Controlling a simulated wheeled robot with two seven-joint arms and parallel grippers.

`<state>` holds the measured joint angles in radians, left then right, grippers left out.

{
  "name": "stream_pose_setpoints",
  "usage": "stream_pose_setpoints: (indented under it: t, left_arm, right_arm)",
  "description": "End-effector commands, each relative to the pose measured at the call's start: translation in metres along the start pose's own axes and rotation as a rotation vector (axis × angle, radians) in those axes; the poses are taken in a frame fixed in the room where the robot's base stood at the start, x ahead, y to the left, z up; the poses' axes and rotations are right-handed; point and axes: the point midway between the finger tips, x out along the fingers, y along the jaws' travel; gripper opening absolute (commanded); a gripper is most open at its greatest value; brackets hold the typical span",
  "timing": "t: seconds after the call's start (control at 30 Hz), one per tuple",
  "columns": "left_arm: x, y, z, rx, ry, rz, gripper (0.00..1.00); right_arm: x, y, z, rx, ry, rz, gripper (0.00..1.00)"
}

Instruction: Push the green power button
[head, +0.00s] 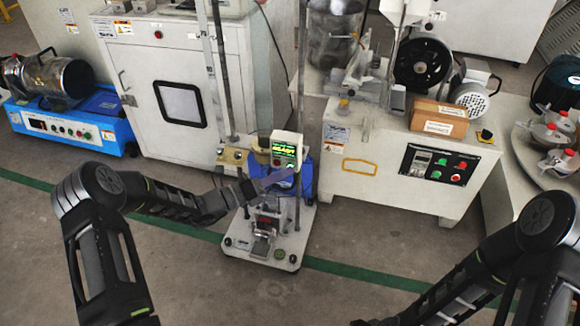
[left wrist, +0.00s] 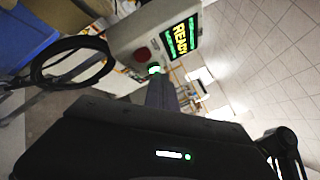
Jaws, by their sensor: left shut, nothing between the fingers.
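The test machine's control box (head: 287,150) has a lit screen with green text; in the left wrist view the screen (left wrist: 181,37) reads "READY". The green power button (left wrist: 154,69) shows lit on the box's face in the left wrist view, with a red button (left wrist: 142,53) beside it. My left gripper (head: 288,175) is shut and empty, in front of the lower part of the box. In the left wrist view its fingertips (left wrist: 158,82) lie right at the green button; I cannot tell if they touch. My right arm shows at lower right, its gripper out of view.
The machine stands on a white base (head: 265,240) with upright columns. A white cabinet (head: 155,90) stands behind left, and a white machine with a button panel (head: 437,165) stands right. A black cable loop (left wrist: 70,62) hangs near the box. The floor in front is clear.

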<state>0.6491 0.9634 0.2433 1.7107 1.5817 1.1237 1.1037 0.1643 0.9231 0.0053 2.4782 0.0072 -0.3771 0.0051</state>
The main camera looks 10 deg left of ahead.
Motion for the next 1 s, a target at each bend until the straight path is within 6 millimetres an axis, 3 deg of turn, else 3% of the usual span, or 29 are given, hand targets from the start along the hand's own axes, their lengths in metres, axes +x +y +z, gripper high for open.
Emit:
stream_pose_setpoints:
  t: [1.0]
  left_arm:
    - [-0.0067,-0.0047,-0.0048,0.0,0.0,0.0,0.0]
  right_arm:
    - [-0.0084,-0.003,-0.0005,0.0,0.0,0.0,0.0]
